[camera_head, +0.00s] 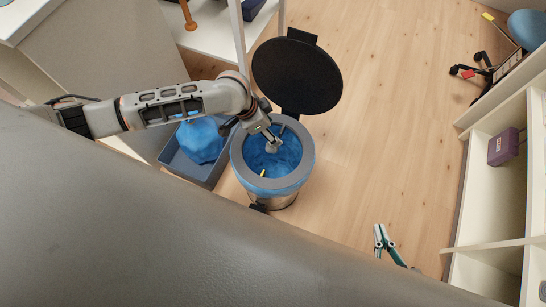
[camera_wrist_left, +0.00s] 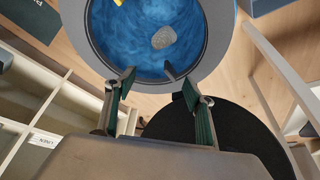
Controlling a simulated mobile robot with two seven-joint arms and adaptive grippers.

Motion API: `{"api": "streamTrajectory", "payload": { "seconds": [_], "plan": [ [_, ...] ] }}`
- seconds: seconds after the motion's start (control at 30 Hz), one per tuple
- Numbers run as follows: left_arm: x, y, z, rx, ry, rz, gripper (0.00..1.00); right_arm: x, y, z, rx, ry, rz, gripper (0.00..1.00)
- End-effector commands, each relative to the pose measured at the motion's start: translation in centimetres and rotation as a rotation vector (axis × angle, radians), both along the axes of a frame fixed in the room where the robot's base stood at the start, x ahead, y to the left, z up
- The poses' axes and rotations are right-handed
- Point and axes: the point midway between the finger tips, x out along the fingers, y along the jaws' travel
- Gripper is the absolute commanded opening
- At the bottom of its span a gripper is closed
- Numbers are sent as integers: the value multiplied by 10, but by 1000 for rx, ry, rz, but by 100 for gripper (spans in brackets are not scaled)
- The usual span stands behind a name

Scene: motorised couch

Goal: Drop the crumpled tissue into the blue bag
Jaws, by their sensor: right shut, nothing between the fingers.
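The round bin's blue bag (camera_head: 285,165) lines the bin under a grey rim. In the left wrist view the blue bag (camera_wrist_left: 130,45) fills the top middle. The crumpled tissue (camera_head: 271,147), a small grey lump, is within the bag opening, just below my left gripper (camera_head: 268,132). In the left wrist view the tissue (camera_wrist_left: 163,38) lies beyond the fingertips, apart from them; whether it touches the bag is unclear. My left gripper (camera_wrist_left: 150,72) has its fingers apart with nothing between them. My right gripper (camera_head: 379,236) is shut and empty, over the floor at lower right.
The bin's black lid (camera_head: 297,75) stands open behind it. A yellow piece (camera_head: 263,173) shows inside the bag. A blue-grey crate (camera_head: 185,168) with a blue bundle (camera_head: 201,140) stands at the left. White shelves (camera_head: 495,200) are at the right; the floor between is clear.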

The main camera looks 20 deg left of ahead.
Motion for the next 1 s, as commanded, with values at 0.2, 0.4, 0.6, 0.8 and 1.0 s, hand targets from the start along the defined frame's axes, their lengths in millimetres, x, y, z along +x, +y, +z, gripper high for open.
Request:
{"api": "streamTrajectory", "payload": {
  "seconds": [0.2, 0.4, 0.6, 0.8, 1.0],
  "plan": [
    [-1, 0, -1, 0, 1, 0, 53, -1, 0, -1, 1, 1, 0, 0],
    [-3, 4, 11, 0, 0, -1, 53, -1, 0, -1, 1, 1, 0, 0],
    [-13, 15, 47, 1, -3, -1, 53, -1, 0, -1, 1, 1, 0, 0],
    [-23, 26, 83, 1, -3, -1, 53, -1, 0, -1, 1, 1, 0, 0],
    [-30, 32, 105, 1, -1, -1, 53, -1, 0, -1, 1, 1, 0, 0]
  ]
}}
